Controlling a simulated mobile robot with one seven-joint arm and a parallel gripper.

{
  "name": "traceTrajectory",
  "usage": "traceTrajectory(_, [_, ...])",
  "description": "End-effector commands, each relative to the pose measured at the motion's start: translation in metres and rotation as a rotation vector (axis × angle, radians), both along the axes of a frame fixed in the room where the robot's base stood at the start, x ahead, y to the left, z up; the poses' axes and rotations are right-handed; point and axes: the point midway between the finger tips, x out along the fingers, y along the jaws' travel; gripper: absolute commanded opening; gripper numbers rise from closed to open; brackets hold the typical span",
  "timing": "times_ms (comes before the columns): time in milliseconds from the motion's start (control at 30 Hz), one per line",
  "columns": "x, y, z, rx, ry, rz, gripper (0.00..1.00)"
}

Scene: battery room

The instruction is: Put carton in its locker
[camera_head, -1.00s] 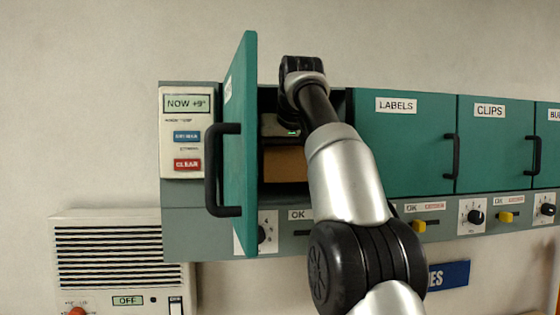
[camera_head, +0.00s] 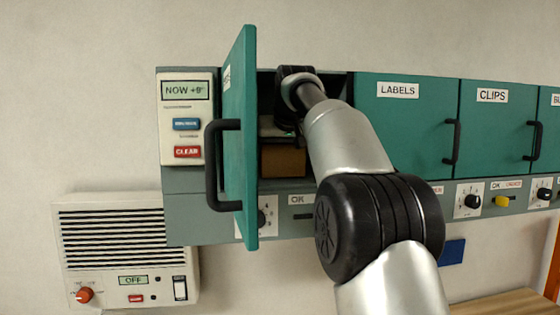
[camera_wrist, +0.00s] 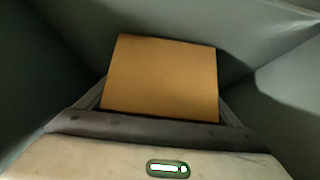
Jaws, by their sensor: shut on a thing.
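The carton is a plain brown box (camera_head: 284,161), seen inside the open left locker (camera_head: 264,100) in the head view. In the wrist view the carton (camera_wrist: 160,78) stands just ahead of the gripper body, with grey locker walls around it. My gripper (camera_wrist: 160,118) is shut on the carton; the fingers show only as thin edges at its sides. My arm reaches into the locker from the right and hides part of the opening. I cannot tell whether the carton touches the locker floor.
The green locker door (camera_head: 240,140) with a black handle (camera_head: 222,165) stands swung open at the left. Shut lockers marked LABELS (camera_head: 405,130) and CLIPS (camera_head: 500,130) are to the right. A control panel (camera_head: 186,120) and a vented wall unit (camera_head: 125,245) are at the left.

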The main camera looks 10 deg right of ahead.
Motion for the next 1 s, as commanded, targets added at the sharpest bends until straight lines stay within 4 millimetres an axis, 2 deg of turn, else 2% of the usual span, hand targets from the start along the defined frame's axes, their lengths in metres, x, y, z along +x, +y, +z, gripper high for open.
traceTrajectory(400, [0.000, 0.000, -0.004, 0.000, -0.002, 0.000, 0.53])
traceTrajectory(433, [0.000, 0.000, -0.005, 0.000, -0.001, 0.000, 0.87])
traceTrajectory(500, [0.000, 0.000, -0.004, 0.000, -0.001, 0.000, 0.99])
traceTrajectory(800, [0.000, 0.000, 0.000, 0.000, -0.001, 0.000, 1.00])
traceTrajectory(1000, [-0.020, 0.000, 0.021, 0.000, -0.005, 0.000, 1.00])
